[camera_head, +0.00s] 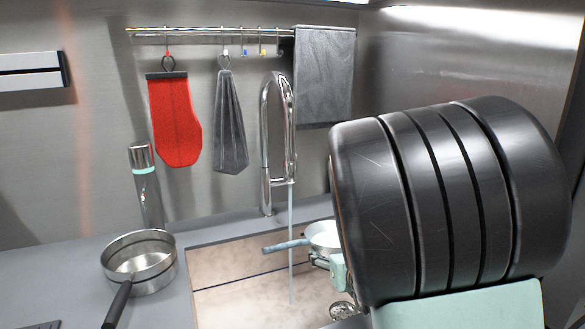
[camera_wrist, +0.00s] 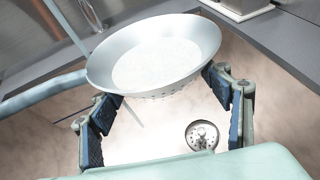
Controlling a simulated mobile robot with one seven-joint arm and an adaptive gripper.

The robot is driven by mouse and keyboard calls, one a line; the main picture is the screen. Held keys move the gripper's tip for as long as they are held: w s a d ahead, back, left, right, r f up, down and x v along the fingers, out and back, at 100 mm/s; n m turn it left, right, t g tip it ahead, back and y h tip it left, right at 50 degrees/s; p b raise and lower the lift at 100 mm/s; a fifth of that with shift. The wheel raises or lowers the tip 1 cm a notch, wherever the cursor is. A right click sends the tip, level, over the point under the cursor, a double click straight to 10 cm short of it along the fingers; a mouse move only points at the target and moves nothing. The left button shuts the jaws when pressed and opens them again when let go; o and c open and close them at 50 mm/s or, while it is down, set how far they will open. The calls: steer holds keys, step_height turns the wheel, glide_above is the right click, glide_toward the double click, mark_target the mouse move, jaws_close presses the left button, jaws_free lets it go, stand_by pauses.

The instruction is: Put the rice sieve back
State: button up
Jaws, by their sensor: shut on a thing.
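The rice sieve (camera_head: 322,236) is a pale bowl with a light blue handle (camera_head: 284,246), held over the sink (camera_head: 240,300). In the wrist view the sieve (camera_wrist: 155,55) fills the upper middle, its handle (camera_wrist: 42,95) pointing left. A pale grainy layer covers its inside, and small holes show underneath. My gripper (camera_wrist: 161,86) has one finger on each side of the bowl's lower part and is shut on it. In the head view my gripper (camera_head: 335,268) is mostly hidden behind my dark arm link.
The tap (camera_head: 278,130) runs a thin stream (camera_head: 290,245) into the sink beside the sieve. The sink drain (camera_wrist: 202,135) shows below. A steel pot (camera_head: 138,262) stands on the left counter. A red mitt (camera_head: 175,120), grey cloths and small hooks hang on the wall rail (camera_head: 200,33).

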steer(key=shift+w+d+r+m+h, duration=0.3)
steer(key=shift+d+m+h, duration=0.15)
steer(key=shift+d, duration=0.2)
steer(key=shift+w+d+r+m+h, duration=0.15)
steer(key=shift+d+r+m+h, duration=0.1)
steer(key=shift+d+r+h, duration=0.2)
steer(key=shift+w+d+r+m+h, duration=0.2)
steer(key=shift+d+r, duration=0.1)
steer(key=shift+d, duration=0.2)
steer(key=shift+d+p, duration=0.1)
steer(key=shift+p, duration=0.4)
steer(key=shift+w+d+r+n+y+p, duration=0.1)
steer(key=shift+w+r+n+y+p, duration=0.05)
steer(key=shift+n+y+p, duration=0.5)
steer(key=shift+d+n+y+p, duration=0.1)
steer(key=shift+n+y+p, duration=0.25)
steer(key=shift+y+p, duration=0.6)
